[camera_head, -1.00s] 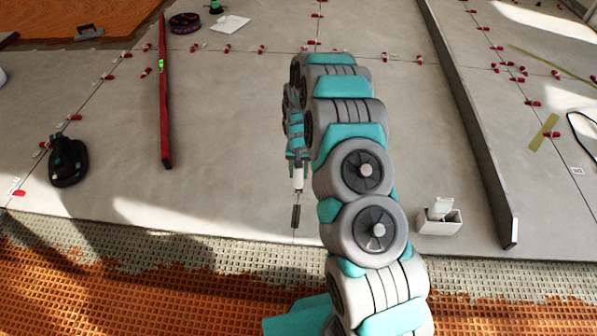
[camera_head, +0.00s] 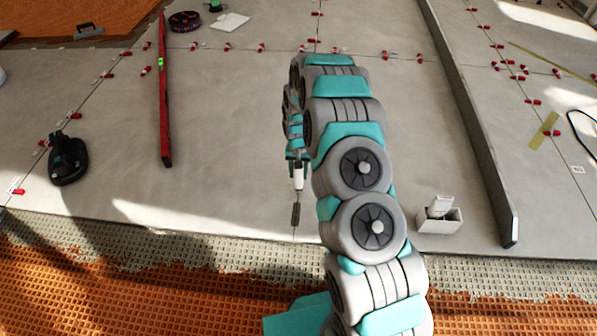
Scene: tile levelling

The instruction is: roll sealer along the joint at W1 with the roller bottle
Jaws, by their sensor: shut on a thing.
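My gripper (camera_head: 298,156) is low over the near middle of the large grey tile, partly hidden by my arm. It is shut on the white roller bottle (camera_head: 298,177), which is held upright with its lower end close to the floor. A short dark strip (camera_head: 295,214) lies on the thin joint (camera_head: 294,232) just in front of the bottle, towards the tile's near edge. Whether the bottle's tip touches the floor cannot be told. No W1 marking is readable.
A white open box (camera_head: 454,222) with a white piece in it stands right of my arm. A long grey straightedge (camera_head: 470,110) lies farther right. A red level (camera_head: 164,100) and a black suction cup tool (camera_head: 68,160) lie left. Orange matting (camera_head: 150,290) borders the tile.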

